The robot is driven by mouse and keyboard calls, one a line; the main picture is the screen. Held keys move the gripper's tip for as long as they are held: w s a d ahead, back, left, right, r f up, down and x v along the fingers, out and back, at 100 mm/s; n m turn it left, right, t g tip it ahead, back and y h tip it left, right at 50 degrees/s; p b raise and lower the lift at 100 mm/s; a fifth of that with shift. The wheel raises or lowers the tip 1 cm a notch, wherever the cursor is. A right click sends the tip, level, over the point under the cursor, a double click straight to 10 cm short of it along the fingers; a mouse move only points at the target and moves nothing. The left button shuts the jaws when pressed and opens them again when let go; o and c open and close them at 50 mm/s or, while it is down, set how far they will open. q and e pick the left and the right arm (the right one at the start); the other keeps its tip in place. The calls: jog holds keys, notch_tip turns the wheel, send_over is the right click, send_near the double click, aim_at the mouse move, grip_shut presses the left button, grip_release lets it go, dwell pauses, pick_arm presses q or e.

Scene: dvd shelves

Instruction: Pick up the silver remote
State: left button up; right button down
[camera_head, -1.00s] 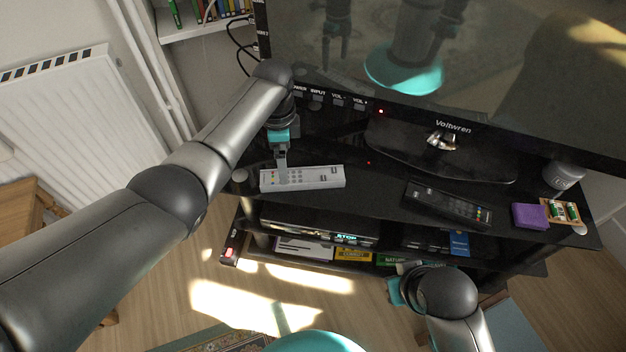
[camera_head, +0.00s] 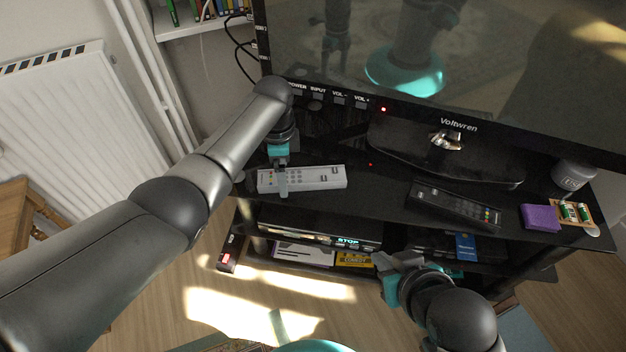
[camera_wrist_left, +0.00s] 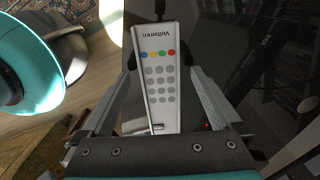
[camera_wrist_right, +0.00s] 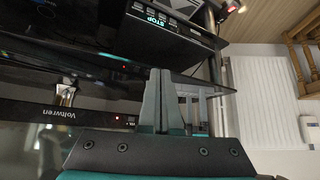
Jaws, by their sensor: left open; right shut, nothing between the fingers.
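The silver remote (camera_head: 318,178) lies flat on the black TV stand's top, left of the TV's foot. My left gripper (camera_head: 282,186) is over the remote's left part, one finger crossing in front of it. In the left wrist view the silver remote (camera_wrist_left: 162,75), with coloured and grey buttons, lies between the spread fingers of my left gripper (camera_wrist_left: 161,95). Contact cannot be told. My right gripper (camera_head: 382,262) is in front of the stand, below its top; in the right wrist view its fingers (camera_wrist_right: 163,90) are together and empty.
A black remote (camera_head: 455,204) lies right of the silver one. A purple block (camera_head: 540,217), a battery pack (camera_head: 574,212) and a grey jar (camera_head: 573,174) are at the right. The TV (camera_head: 460,126) stands behind. Lower shelves hold a lit player (camera_head: 320,236) and cases.

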pick_arm(q)
jog(key=shift+f+b, duration=0.3)
jog(key=shift+f, duration=0.2)
jog(key=c, duration=1.5)
